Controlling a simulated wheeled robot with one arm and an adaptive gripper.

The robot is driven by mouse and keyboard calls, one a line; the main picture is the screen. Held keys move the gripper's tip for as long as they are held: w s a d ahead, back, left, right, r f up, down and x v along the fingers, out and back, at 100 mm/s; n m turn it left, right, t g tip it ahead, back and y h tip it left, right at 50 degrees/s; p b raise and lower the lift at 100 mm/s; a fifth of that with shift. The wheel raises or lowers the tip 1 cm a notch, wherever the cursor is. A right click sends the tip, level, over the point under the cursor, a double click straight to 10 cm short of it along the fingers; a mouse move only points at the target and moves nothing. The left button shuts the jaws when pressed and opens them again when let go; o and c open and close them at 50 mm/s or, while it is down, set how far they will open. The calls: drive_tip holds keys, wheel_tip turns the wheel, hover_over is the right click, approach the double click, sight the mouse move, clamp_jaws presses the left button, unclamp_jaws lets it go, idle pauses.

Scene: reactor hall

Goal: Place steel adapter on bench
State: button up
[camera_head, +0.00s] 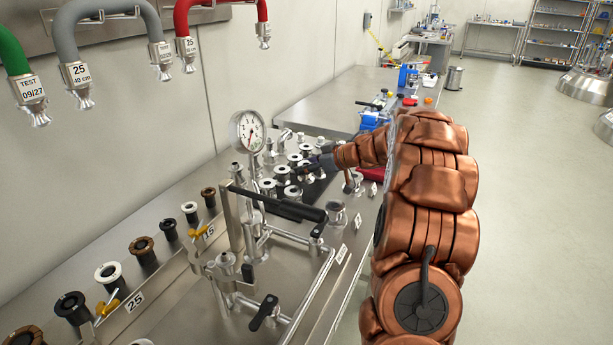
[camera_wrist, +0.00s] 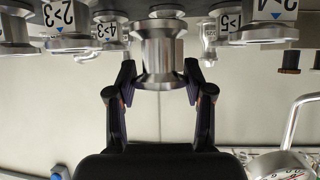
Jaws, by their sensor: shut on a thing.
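My gripper (camera_wrist: 159,88) is shut on a steel adapter (camera_wrist: 159,50), a shiny spool-shaped piece with flared ends, held between the two dark fingertips in the wrist view. In the head view my gripper (camera_head: 312,166) reaches over the far part of the steel bench (camera_head: 165,224), among several metal fittings; the held adapter cannot be clearly picked out there. The wrist view does not clearly show whether the adapter touches the surface.
Labelled steel adapters (camera_wrist: 68,32) stand close on both sides in the wrist view. A pressure gauge (camera_head: 248,132) and pipework with a black-handled lever (camera_head: 275,203) stand near the arm. Black, white and brown fittings (camera_head: 109,275) line the bench's left. Hoses (camera_head: 75,40) hang above.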

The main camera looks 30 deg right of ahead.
sight(311, 175)
drive_tip(key=shift+f, duration=1.65)
drive_tip(key=shift+f, duration=0.1)
drive_tip(key=o, duration=1.3)
drive_tip(key=shift+f, duration=0.1)
drive_tip(key=shift+s+r, duration=0.2)
drive_tip(key=shift+r, duration=0.05)
drive_tip(key=v, duration=1.1)
drive_tip(key=shift+s+b, duration=0.25)
drive_tip(key=shift+b, duration=0.2)
drive_tip(key=shift+d+r, duration=0.1)
drive_tip(key=shift+d, duration=0.05)
